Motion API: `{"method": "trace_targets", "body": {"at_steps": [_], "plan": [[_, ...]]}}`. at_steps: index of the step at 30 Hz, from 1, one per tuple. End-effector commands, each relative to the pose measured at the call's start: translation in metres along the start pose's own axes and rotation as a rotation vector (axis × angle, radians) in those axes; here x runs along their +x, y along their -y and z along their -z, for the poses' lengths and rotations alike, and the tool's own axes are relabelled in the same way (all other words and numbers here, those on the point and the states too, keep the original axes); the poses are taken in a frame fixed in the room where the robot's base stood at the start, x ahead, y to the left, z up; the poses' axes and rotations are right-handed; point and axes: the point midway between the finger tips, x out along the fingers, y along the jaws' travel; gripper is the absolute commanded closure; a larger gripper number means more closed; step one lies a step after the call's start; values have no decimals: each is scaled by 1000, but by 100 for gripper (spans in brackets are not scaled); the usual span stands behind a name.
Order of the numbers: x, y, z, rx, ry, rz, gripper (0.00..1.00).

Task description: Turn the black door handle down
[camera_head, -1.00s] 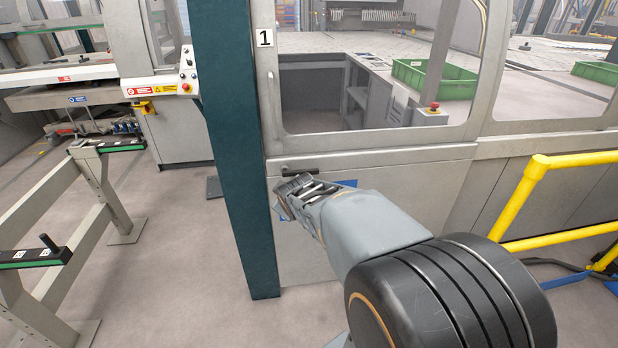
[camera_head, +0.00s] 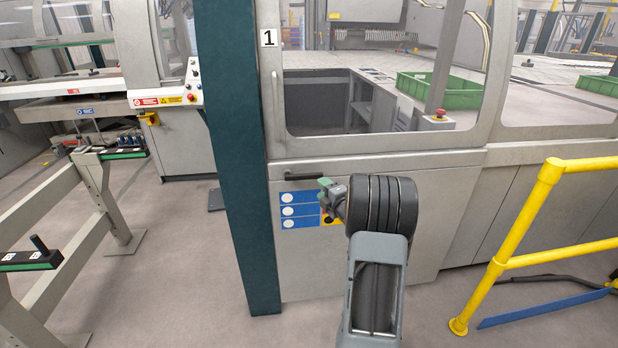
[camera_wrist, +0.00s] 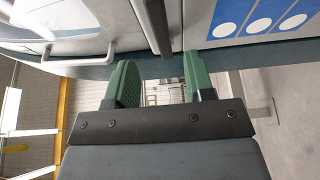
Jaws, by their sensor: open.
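The black door handle (camera_head: 318,166) is a bar on the grey door panel (camera_head: 400,245), below the window and beside the dark teal post. It looks close to horizontal, rising slightly to the right. My gripper (camera_head: 326,190) is just below the handle's right part in the head view. In the wrist view my gripper (camera_wrist: 159,75) shows two green fingers spread apart with nothing held. The handle (camera_wrist: 156,25) comes in from the top there, and its lower end reaches the gap between the fingertips. I cannot tell whether either finger touches it.
The teal post (camera_head: 235,150) stands left of the door. Blue labels (camera_head: 299,210) sit below the handle. A pale grab bar (camera_wrist: 85,58) is at left in the wrist view. A yellow rail (camera_head: 530,215) stands at right. Open floor (camera_head: 170,260) lies at left.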

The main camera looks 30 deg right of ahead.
Motion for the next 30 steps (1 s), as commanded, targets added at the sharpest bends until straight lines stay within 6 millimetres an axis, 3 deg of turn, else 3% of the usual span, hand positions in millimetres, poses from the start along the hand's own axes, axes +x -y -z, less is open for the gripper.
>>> {"method": "trace_targets", "body": {"at_steps": [6, 15, 30], "plan": [[44, 0, 1, 3, -1, 0, 51], [84, 0, 0, 3, 1, 2, 51], [96, 0, 0, 3, 2, 1, 51]]}}
